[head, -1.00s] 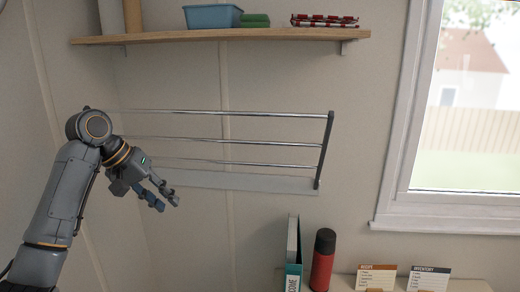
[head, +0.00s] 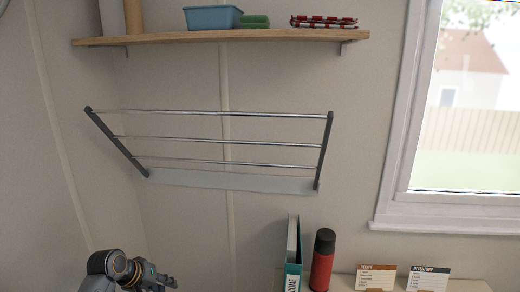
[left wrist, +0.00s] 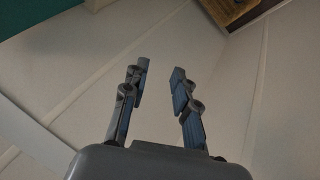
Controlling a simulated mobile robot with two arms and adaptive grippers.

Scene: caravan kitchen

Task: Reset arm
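My left gripper (head: 160,281) is low at the lower left of the head view, in front of the bare wall and below the wall rack. Its fingers are partly cut off by the bottom edge there. In the left wrist view its two fingers (left wrist: 159,82) stand apart with nothing between them, so it is open and empty. My right gripper is not in view.
A metal wall rack (head: 222,140) with several bars hangs empty above my left arm. A wooden shelf (head: 270,34) with a blue bin (head: 212,17) is higher up. A binder (head: 293,255), a red bottle (head: 322,262) and cards (head: 376,277) stand at the lower right.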

